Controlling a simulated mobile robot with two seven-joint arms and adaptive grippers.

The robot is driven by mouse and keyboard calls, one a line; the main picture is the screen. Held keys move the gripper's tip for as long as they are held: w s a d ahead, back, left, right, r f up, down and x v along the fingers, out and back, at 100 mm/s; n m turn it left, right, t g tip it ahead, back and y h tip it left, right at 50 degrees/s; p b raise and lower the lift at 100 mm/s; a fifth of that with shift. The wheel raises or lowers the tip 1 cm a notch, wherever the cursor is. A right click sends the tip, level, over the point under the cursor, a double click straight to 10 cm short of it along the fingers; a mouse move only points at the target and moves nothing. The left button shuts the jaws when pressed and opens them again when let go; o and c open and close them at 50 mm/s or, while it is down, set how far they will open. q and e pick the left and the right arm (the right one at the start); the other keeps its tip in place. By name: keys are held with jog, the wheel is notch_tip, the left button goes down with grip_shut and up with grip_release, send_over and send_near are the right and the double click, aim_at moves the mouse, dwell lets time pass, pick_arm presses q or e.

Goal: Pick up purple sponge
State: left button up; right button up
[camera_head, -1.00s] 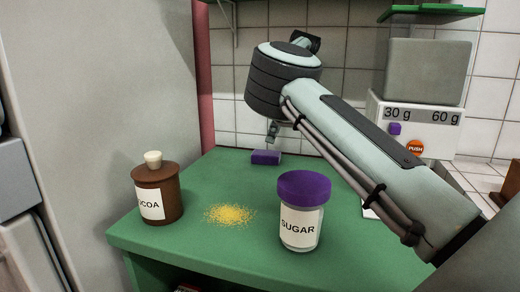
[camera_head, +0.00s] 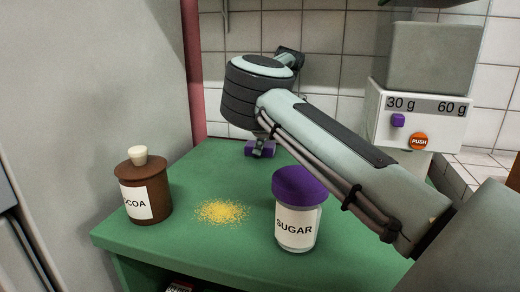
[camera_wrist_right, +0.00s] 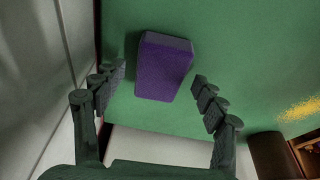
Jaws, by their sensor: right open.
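The purple sponge (camera_head: 262,148) lies on the green counter (camera_head: 185,205) near its back edge, partly hidden behind my right gripper (camera_head: 258,150) in the head view. In the right wrist view the sponge (camera_wrist_right: 164,67) is a purple block in the upper middle. There my right gripper (camera_wrist_right: 160,92) is open and empty, with one dark finger on each side. The sponge lies between and slightly beyond the fingertips, with green showing on both sides of it. My left gripper is not in view.
A brown cocoa jar (camera_head: 146,190) stands at the front left. Yellow crumbs (camera_head: 222,212) lie in the middle of the counter. A sugar jar (camera_head: 298,212) with a purple lid stands to their right. A white scale (camera_head: 415,118) is at the back right. A grey wall panel (camera_head: 90,90) borders the left side.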

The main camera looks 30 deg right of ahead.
jog(key=c, duration=1.1)
jog(key=shift+o, duration=0.2)
jog(key=shift+r, duration=0.15)
